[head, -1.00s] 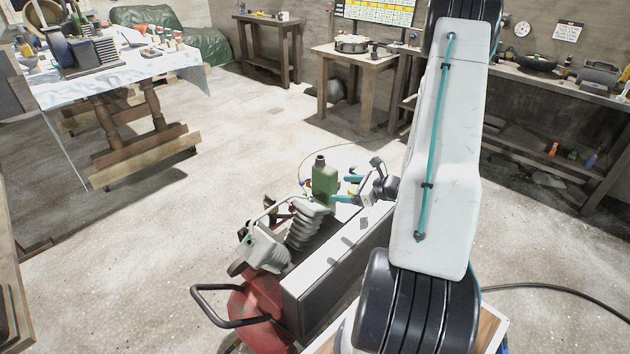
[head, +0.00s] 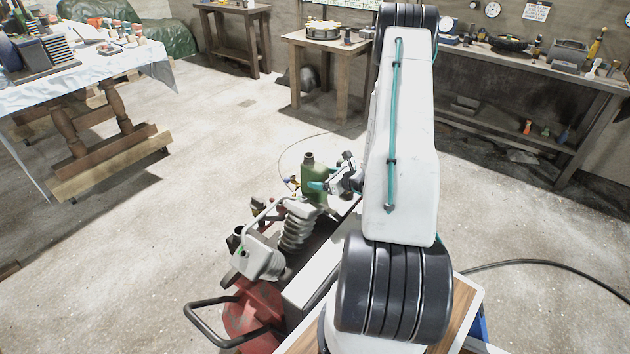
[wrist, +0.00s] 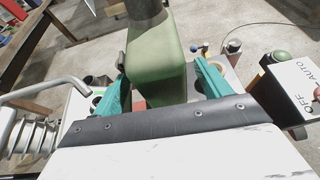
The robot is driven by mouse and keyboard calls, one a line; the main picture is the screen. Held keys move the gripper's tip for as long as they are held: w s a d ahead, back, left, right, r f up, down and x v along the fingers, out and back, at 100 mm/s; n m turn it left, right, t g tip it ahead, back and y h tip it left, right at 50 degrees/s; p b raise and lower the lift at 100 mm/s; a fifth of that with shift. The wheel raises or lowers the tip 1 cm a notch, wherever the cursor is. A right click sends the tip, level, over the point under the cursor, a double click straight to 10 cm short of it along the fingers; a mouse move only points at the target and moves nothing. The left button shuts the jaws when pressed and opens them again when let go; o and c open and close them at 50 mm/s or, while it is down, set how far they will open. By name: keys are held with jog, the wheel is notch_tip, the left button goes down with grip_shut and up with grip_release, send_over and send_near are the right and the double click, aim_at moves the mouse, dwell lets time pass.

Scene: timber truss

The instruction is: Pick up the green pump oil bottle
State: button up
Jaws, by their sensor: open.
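The green pump oil bottle (head: 313,181) stands upright with a dark cap on top of the compressor in the head view. In the wrist view the bottle (wrist: 157,62) is close in front of my gripper, its top cut off by the frame edge. My gripper (wrist: 162,88) is open, with one teal finger on each side of the bottle's lower part. Small gaps seem to show beside the bottle. In the head view my gripper (head: 318,186) is partly hidden, with a teal finger showing at the bottle's side.
The red compressor (head: 252,312) has a ribbed metal cylinder (head: 297,230) and a pipe left of the bottle. A switch box (wrist: 296,88) marked AUTO and OFF stands close on the right in the wrist view. A cloth-covered table (head: 95,68) is far left. Open floor lies around.

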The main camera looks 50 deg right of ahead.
aim_at(306, 154)
jog(key=x, duration=0.3)
jog(key=shift+s, duration=0.1)
jog(key=c, duration=1.3)
jog(key=shift+d+r, duration=0.1)
jog(key=shift+r, duration=0.1)
jog(key=shift+r, duration=4.7)
jog(key=shift+r, duration=0.15)
